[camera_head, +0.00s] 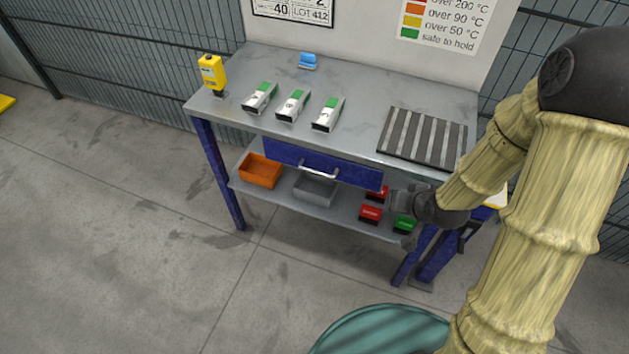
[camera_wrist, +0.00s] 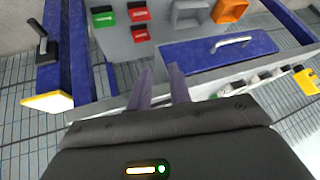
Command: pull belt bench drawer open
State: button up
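The belt bench drawer (camera_head: 285,155) is a blue front under the grey bench top, with a silver bar handle (camera_head: 320,170) at its middle. The drawer front looks about flush with the bench frame. In the wrist view, the drawer (camera_wrist: 200,57) and its handle (camera_wrist: 231,42) appear upside down, right of my fingers. My gripper (camera_head: 400,202) is in front of the bench's right part, to the right of the handle and apart from it. In the wrist view, the gripper's two fingers (camera_wrist: 160,72) stand apart with nothing between them.
The lower shelf holds an orange bin (camera_head: 260,171), a grey bin (camera_head: 315,188) and red and green blocks (camera_head: 370,214). On the bench top are labelled parts (camera_head: 293,105), a slatted mat (camera_head: 423,138) and a yellow device (camera_head: 212,73). Floor before the bench is clear at left.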

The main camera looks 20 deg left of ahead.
jog(key=s+a+f+m+t+y+b, duration=0.2)
jog(key=a+f+m+t+y+b, duration=0.6)
jog(key=a+f+b, duration=0.4)
jog(key=shift+s+a+f+m+t+y, duration=0.15)
jog(key=shift+a+f+m+t+y, duration=0.15)
jog(key=shift+a+m+y, duration=0.65)
jog(key=shift+d+h, duration=0.2)
jog(key=shift+h, duration=0.05)
